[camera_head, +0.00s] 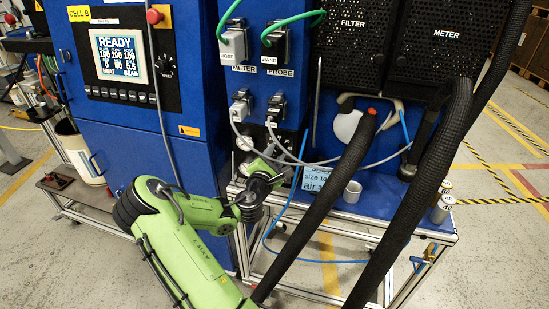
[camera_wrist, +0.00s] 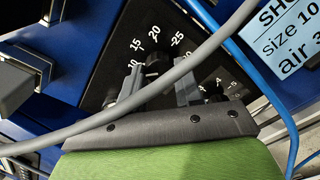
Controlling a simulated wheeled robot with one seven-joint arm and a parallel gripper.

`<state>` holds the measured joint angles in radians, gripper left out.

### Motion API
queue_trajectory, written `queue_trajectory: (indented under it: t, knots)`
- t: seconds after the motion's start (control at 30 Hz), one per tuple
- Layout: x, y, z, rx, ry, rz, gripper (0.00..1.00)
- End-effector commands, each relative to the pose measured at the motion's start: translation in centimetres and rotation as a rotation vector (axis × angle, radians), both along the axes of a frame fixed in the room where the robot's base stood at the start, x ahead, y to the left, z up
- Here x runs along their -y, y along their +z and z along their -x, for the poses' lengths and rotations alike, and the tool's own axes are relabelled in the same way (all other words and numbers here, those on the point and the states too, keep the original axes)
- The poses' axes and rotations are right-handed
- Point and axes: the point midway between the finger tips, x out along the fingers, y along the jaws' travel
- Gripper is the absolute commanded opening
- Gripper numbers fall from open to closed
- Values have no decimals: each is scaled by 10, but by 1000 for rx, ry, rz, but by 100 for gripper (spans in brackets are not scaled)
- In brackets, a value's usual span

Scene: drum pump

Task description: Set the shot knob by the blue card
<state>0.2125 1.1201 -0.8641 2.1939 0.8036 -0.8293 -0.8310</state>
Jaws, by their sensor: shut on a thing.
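My gripper (camera_wrist: 158,80) is at a black dial panel (camera_wrist: 108,50), with its two grey fingers on either side of a dark knob (camera_wrist: 153,67). The knob's scale shows 10, 15, 20 and 25, and the fingers are shut on it. Its pointer is too unclear to read. A second dial with small numbers around 4 and 5 is to the right, partly hidden by a finger. The light blue card (camera_wrist: 290,32) is at the upper right and reads size 10 and air 3, cut off. The card also shows in the head view (camera_head: 314,179), right of my gripper (camera_head: 277,180), partly covered by a hose.
A grey cable (camera_wrist: 200,68) crosses in front of my fingers, and a blue tube (camera_wrist: 245,65) runs to the right. Thick black hoses (camera_head: 330,195) hang right of my arm. A grey cup (camera_head: 352,192) stands on the bench. Cable connectors (camera_head: 240,105) are plugged in above my gripper.

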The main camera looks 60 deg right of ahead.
Motion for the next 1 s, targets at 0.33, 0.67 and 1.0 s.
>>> queue_trajectory:
  t: [0.33,0.67,1.0]
  knots:
    - [0,1,0,29,-1,-4,4]
    - [0,1,0,28,-1,-4,53]
    - [0,0,-1,28,0,-4,60]
